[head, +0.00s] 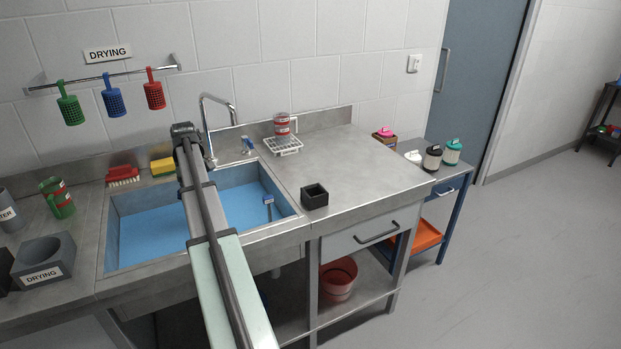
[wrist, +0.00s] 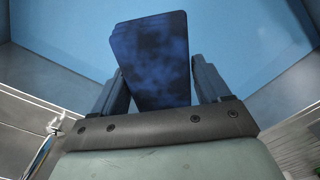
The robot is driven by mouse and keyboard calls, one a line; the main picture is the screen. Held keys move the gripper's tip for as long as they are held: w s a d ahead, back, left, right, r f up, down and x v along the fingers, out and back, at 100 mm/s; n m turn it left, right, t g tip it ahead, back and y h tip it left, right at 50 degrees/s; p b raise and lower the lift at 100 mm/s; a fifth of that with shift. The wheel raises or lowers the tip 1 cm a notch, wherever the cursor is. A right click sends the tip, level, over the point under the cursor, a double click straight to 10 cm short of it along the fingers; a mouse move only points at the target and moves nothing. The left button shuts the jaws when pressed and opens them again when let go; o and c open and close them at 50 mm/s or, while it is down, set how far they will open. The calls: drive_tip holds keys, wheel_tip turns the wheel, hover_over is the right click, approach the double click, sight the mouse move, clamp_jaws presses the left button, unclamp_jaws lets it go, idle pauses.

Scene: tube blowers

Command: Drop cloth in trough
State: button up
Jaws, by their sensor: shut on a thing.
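A dark blue, mottled cloth (wrist: 152,55) is between the two fingers of my gripper (wrist: 162,82) in the wrist view. My gripper is shut on it. The cloth looks flat and stands out past the fingertips. Blue surface of the trough (wrist: 75,52) fills the view behind it. In the head view the trough is the blue-lined basin (head: 150,238) set in the metal counter. My arm reaches across it, with its far end near the tap. The fingers and cloth cannot be made out there, and I cannot tell their height above the trough floor.
A tap (head: 207,125) rises behind the trough. A red brush (head: 122,175) and a yellow sponge (head: 162,166) lie on its back ledge. A small black box (head: 314,196) stands to the right, with clear counter beyond. A grey drying block (head: 44,258) is at left.

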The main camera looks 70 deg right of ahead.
drive_tip(key=shift+f, duration=1.2)
drive_tip(key=o, duration=1.2)
wheel_tip(320, 180, up, 14)
drive_tip(key=shift+f, duration=0.1)
